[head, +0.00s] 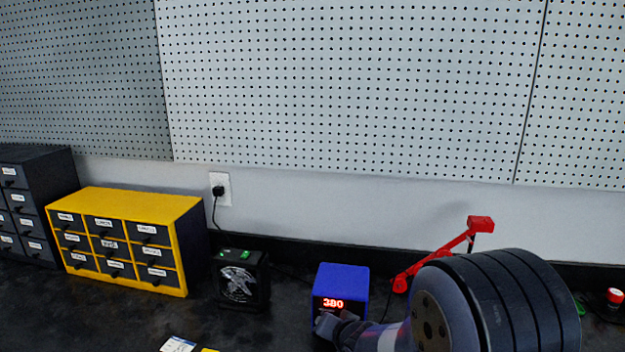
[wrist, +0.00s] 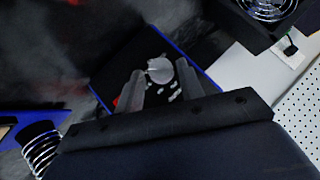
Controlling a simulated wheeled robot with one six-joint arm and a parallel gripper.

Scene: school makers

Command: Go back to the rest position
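My gripper (head: 335,322) is at the lower front of a blue soldering station (head: 345,280) with a lit red "380" display. In the wrist view, the two fingers of my gripper (wrist: 161,78) are apart, with no object seen held. The station's dark front panel with its blue edge (wrist: 203,75) lies beyond them. A round grey knob (wrist: 160,70) on that panel shows between the fingertips. I see no clear contact with it. My arm covers the right foreground in the head view.
A small black fan (head: 240,280) stands left of the station, beside a yellow drawer cabinet (head: 130,240). A red jointed arm (head: 440,253) rises behind my arm. A pegboard wall (head: 350,90) stands behind.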

